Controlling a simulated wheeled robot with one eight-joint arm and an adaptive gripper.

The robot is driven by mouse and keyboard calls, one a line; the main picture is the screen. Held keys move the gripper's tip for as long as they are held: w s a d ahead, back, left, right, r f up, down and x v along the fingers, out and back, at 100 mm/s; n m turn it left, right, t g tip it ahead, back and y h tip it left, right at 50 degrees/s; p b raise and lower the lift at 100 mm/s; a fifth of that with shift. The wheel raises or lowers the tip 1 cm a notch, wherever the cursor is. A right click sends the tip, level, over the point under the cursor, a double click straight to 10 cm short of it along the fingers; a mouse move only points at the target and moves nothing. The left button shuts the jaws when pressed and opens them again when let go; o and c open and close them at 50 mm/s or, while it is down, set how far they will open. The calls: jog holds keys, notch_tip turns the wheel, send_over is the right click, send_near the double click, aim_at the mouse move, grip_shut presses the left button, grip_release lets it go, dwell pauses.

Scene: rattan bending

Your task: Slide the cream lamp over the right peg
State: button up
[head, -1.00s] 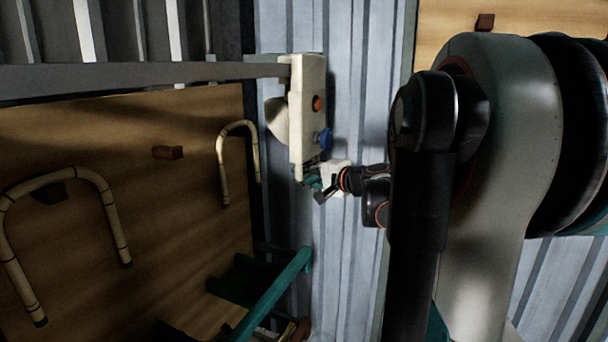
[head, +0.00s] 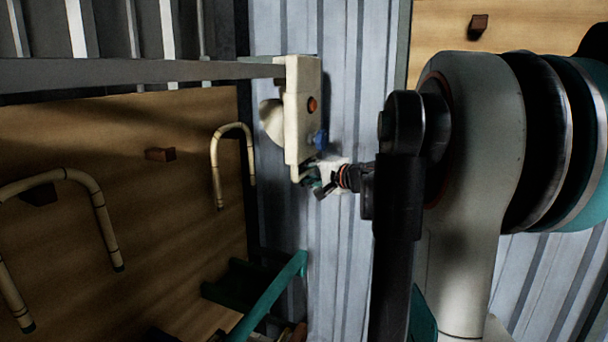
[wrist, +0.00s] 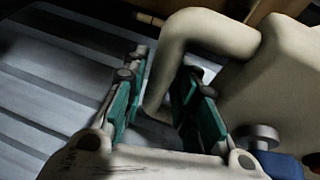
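A cream box-shaped unit (head: 303,110) with an orange and a blue knob is the closest match to the cream lamp; a rounded cream part juts from its left side. In the head view my gripper (head: 316,182) is just below it. In the wrist view the cream body (wrist: 285,75) fills the right, and its bent tube (wrist: 165,75) comes down between my teal-padded fingers (wrist: 160,105). The fingers are apart, and I cannot tell whether they touch the tube. A short brown peg (head: 160,154) stands on the wooden panel (head: 130,220); another peg (head: 478,27) is on the right panel.
Bent rattan loops (head: 215,165) and (head: 100,215) are on the left panel; the left one hangs around a dark peg (head: 40,193). A grey bar (head: 140,75) runs to the unit's top. A teal frame (head: 270,295) is below. The ribbed pale surface (head: 345,270) is clear.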

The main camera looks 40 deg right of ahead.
jog(key=shift+s+a, duration=0.2)
jog(key=shift+s, duration=0.05)
jog(key=shift+s+r, duration=0.1)
jog(key=shift+s, duration=0.3)
jog(key=s+r, duration=0.1)
jog(key=s, duration=0.9)
jog(key=shift+s+d+r, duration=0.2)
jog(key=shift+r, duration=0.2)
